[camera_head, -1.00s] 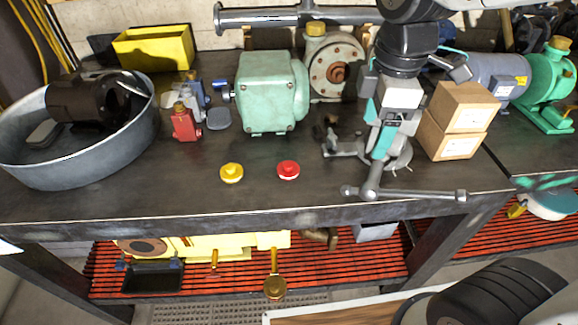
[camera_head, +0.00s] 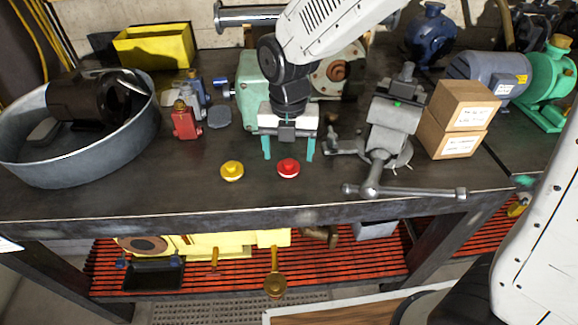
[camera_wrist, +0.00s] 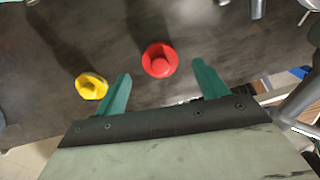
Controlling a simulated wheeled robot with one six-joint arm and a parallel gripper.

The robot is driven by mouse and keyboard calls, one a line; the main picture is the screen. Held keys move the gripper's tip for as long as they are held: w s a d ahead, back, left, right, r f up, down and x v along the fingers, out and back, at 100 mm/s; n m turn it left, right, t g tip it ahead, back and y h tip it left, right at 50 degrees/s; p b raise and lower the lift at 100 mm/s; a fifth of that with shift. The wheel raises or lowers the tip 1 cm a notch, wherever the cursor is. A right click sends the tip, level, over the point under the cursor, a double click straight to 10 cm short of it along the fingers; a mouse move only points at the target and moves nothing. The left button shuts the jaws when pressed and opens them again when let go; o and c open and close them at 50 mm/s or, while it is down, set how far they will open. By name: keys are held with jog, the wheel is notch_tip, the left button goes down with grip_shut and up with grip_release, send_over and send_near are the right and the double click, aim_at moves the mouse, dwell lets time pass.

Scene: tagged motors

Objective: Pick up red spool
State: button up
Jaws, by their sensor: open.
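The red spool (camera_head: 288,168) stands on the dark workbench near its front edge. It also shows in the wrist view (camera_wrist: 160,60), ahead of the gap between the fingers. My gripper (camera_head: 289,157) is open and empty, with its two teal fingers pointing down on either side of the spool in the head view. The wrist view shows the fingers (camera_wrist: 160,82) spread apart, the spool not held. I cannot tell the exact height of the fingertips above the bench.
A yellow spool (camera_head: 232,171) stands left of the red one and shows in the wrist view (camera_wrist: 91,86), just outside the left finger. A vise (camera_head: 392,115) with a long bar is on the right. A green motor (camera_head: 248,80) is behind my gripper. Cardboard boxes (camera_head: 458,120) stand farther right.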

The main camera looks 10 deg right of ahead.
aim_at(288, 162)
jog(key=shift+f, duration=1.5)
jog(key=c, duration=0.9)
jog(key=shift+r, duration=0.1)
